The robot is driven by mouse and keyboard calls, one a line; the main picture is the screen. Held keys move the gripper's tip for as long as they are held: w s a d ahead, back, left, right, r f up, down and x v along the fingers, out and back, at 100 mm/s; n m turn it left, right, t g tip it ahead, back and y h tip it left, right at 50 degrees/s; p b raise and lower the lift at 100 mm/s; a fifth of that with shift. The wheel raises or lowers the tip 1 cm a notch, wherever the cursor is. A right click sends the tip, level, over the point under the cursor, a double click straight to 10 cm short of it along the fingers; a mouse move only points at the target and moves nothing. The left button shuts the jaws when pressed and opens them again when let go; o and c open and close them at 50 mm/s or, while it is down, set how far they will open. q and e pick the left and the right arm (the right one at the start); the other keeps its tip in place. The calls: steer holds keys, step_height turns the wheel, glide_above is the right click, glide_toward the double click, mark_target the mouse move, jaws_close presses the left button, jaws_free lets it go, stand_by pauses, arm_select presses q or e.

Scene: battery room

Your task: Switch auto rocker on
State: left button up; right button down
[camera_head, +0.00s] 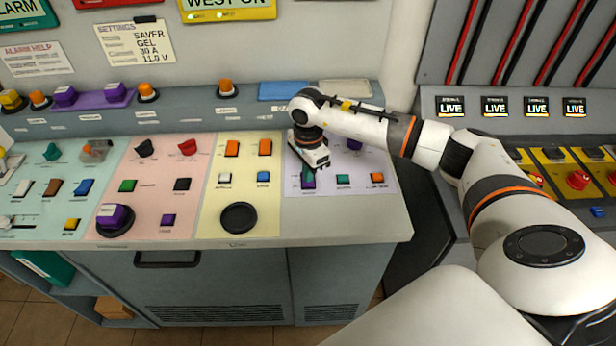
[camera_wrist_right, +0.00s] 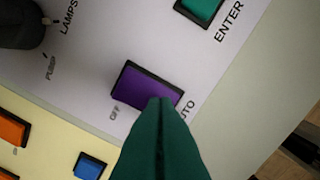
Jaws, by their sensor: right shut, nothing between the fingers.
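The auto rocker (camera_wrist_right: 146,87) is a purple rocker in a black frame on a pale lilac panel. In the right wrist view "OFF" is printed by its left end, and the visible letters "UTO" stand by its right end. It also shows in the head view (camera_head: 309,185), partly hidden by my gripper. My right gripper (camera_wrist_right: 160,103) is shut and empty, its green fingertips together. The tips overlap the rocker's lower right part in the wrist view; I cannot tell whether they touch it. My left gripper is not in view.
A teal ENTER rocker (camera_wrist_right: 201,8) is near the auto rocker. An orange rocker (camera_wrist_right: 12,130) and a blue rocker (camera_wrist_right: 89,166) sit on the neighbouring yellow panel. A dark round knob (camera_wrist_right: 18,25) is at the wrist view's upper left. A black round dial (camera_head: 238,217) lies left of my gripper.

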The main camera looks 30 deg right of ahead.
step_height(320, 180, up, 6)
steer(key=p, duration=0.3)
stand_by(0.3)
steer(key=shift+r, duration=0.1)
